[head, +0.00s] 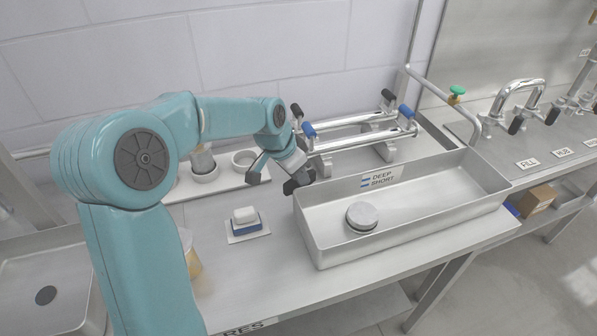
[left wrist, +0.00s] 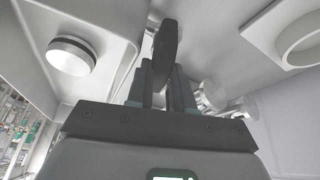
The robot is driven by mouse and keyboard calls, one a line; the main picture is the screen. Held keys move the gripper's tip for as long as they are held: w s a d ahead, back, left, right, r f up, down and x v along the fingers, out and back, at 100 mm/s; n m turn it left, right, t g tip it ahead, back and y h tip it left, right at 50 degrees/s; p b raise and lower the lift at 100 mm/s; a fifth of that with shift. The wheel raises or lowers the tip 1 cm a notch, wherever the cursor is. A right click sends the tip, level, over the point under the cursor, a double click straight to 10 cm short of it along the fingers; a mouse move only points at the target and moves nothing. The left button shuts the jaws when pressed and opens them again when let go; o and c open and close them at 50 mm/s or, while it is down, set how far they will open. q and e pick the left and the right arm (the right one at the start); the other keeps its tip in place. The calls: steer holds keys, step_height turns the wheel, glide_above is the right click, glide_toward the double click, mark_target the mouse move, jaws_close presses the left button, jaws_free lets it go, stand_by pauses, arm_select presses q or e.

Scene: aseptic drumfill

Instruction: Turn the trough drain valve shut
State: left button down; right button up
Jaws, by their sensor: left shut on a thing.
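The steel trough (head: 440,215) stands on the bench and carries a label reading "DEEP SHORT" on its back wall. A round metal disc (head: 361,215) sits on its floor; it also shows in the left wrist view (left wrist: 70,56). My left gripper (head: 299,183) is at the trough's back left corner, just outside the wall. In the left wrist view its fingers (left wrist: 164,82) are shut on a dark, flat, upright handle (left wrist: 165,38), which looks like the drain valve lever. The valve body is hidden behind the gripper, so I cannot tell how far it is turned. My right gripper is not in view.
Metal pipes (head: 350,123) with black and blue handles run behind the trough. A white tray with round holders (head: 245,158) and a small white-and-blue block (head: 245,217) lie to the left. A green-topped valve (head: 457,91) and taps (head: 520,92) stand at the right.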

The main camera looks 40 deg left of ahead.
arm_select(q)
steer(key=shift+w+a+r+m+h, duration=0.1)
steer(key=shift+m+h, duration=0.2)
steer(key=shift+m, duration=0.55)
steer(key=shift+a+m+h, duration=0.1)
steer(key=shift+m+h, duration=0.2)
steer(key=shift+m, duration=0.55)
steer(key=shift+g, duration=0.3)
steer(key=c, duration=1)
jaws_free()
steer(key=shift+d, duration=0.1)
steer(key=shift+r, duration=0.1)
